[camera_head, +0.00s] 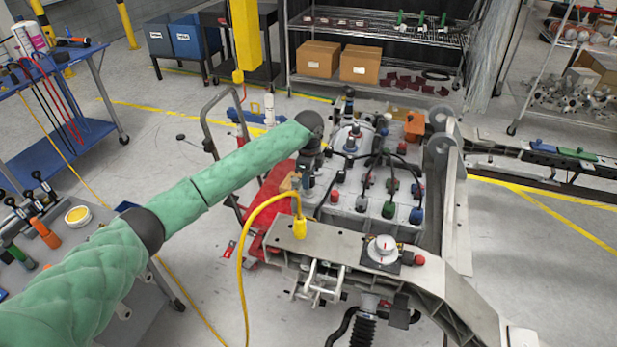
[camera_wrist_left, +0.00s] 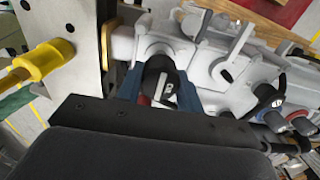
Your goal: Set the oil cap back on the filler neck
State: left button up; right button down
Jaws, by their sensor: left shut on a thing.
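My left arm reaches in from the left in the head view, and its gripper (camera_head: 308,190) points down at the left side of the grey engine block (camera_head: 375,206). In the left wrist view, the blue-grey fingers of the left gripper (camera_wrist_left: 160,92) are shut on a black oil cap (camera_wrist_left: 168,88) with a pale mark on its face. A pale round boss, which looks like the filler neck (camera_wrist_left: 153,45), shows directly behind the cap. I cannot tell whether the cap touches it. The cap cannot be made out in the head view. My right gripper is not in view.
A yellow plug (camera_head: 299,228) with a yellow cable stands on the metal chassis beam (camera_head: 335,245) near the gripper; it also shows in the left wrist view (camera_wrist_left: 55,58). Several coloured caps and black hoses crowd the block. A grey side table (camera_head: 75,265) stands left.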

pick_arm(q)
jog(key=shift+f, duration=0.25)
jog(key=shift+f, duration=0.8)
jog(key=shift+f, duration=0.55)
jog(key=o, duration=1.2)
jog(key=shift+o, duration=0.2)
notch_tip(320, 180, up, 6)
jog(key=p, duration=0.4)
